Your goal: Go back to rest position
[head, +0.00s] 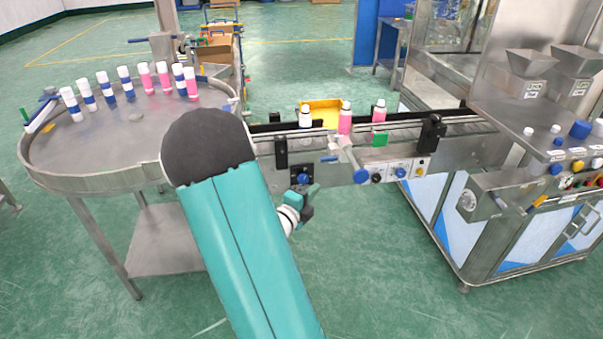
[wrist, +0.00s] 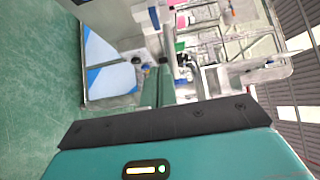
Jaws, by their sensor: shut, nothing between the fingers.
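My arm, teal with a black rounded joint, rises through the middle of the head view. My gripper (head: 308,197) shows partly beside it, small and teal and dark, below the conveyor's front side and apart from the bottles. In the wrist view my gripper's teal fingers (wrist: 163,78) lie together, shut with nothing between them. The arm hides part of the gripper's wrist in the head view.
A round steel table (head: 135,145) at left bears several white-capped pink and blue-white bottles. A conveyor (head: 450,132) carries a few bottles (head: 345,118). A steel machine (head: 500,200) with hoppers and buttons stands right. Green floor (head: 370,270) is clear in front.

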